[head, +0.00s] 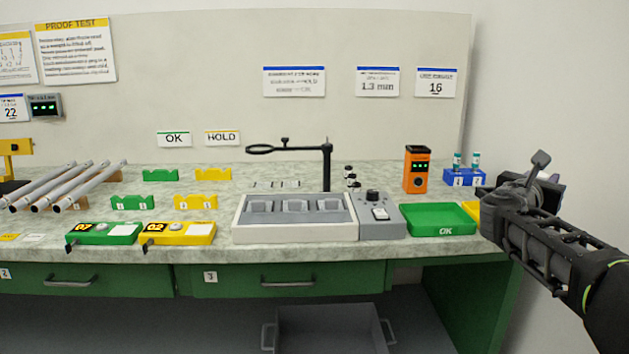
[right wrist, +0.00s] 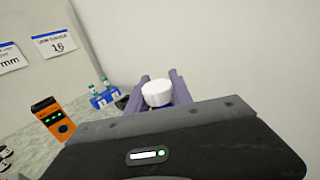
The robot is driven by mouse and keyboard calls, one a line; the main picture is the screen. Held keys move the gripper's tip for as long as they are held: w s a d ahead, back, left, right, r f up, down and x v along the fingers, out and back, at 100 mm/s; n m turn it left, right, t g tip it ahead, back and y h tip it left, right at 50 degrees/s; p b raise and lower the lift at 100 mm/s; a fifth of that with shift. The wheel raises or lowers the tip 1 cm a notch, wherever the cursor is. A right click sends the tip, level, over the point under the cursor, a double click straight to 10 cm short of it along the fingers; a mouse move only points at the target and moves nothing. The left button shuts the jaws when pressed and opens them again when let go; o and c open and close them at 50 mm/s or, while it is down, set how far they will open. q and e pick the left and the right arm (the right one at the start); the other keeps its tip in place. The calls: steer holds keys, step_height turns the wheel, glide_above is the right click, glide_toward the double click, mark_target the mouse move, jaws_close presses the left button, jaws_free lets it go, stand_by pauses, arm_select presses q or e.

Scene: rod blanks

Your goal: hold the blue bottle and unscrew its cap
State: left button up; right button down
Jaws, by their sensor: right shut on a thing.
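A white round cap (right wrist: 157,93) shows between the two purple-grey fingers of my right gripper (right wrist: 160,80) in the right wrist view. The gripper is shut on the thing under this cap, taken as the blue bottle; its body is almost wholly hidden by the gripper. In the head view my right gripper (head: 547,180) is at the right, beyond the bench's right end and in front of the bare wall. The bottle cannot be made out there. The cap appears to be on. My left gripper is in neither view.
A blue rack (head: 463,178) with small teal-capped vials stands near the bench's right end, left of my gripper. Near it are an orange device (head: 416,170), a green OK tray (head: 440,219) and a partly hidden yellow tray. Grey rods (head: 62,187) lie at far left.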

steer(key=a+f+n+t+y, duration=0.2)
steer(key=a+f, duration=1)
steer(key=f, duration=0.3)
steer(key=s+a+f+n+t+y, duration=0.25)
steer(key=a+f, duration=0.35)
steer(key=a, duration=0.4)
steer(key=s+a+f+n+t+y, duration=0.1)
steer(key=s+a+f+n+y, duration=0.2)
steer(key=a+f, duration=0.45)
steer(key=s+a+r+m+g+h+p, duration=0.1)
steer(key=s+r+m+g+h+p, duration=0.2)
steer(key=r+p, duration=0.4)
steer(key=s+a+r+m+g+h+p, duration=0.1)
steer(key=s+r+m+g+h+p, duration=0.2)
steer(key=s+r+p, duration=0.5)
steer(key=m+h+p, duration=0.1)
steer(key=p, duration=1.1)
steer(key=shift+m+h+p, duration=0.35)
steer(key=shift+t, duration=0.25)
steer(key=w+a+f+n+t+y, duration=0.2)
steer(key=a+n+t+y, duration=0.4)
steer(key=a, duration=0.9)
steer(key=n+y, duration=0.2)
steer(key=y, duration=0.2)
steer(key=shift+a+y, duration=0.2)
steer(key=shift+y, duration=0.2)
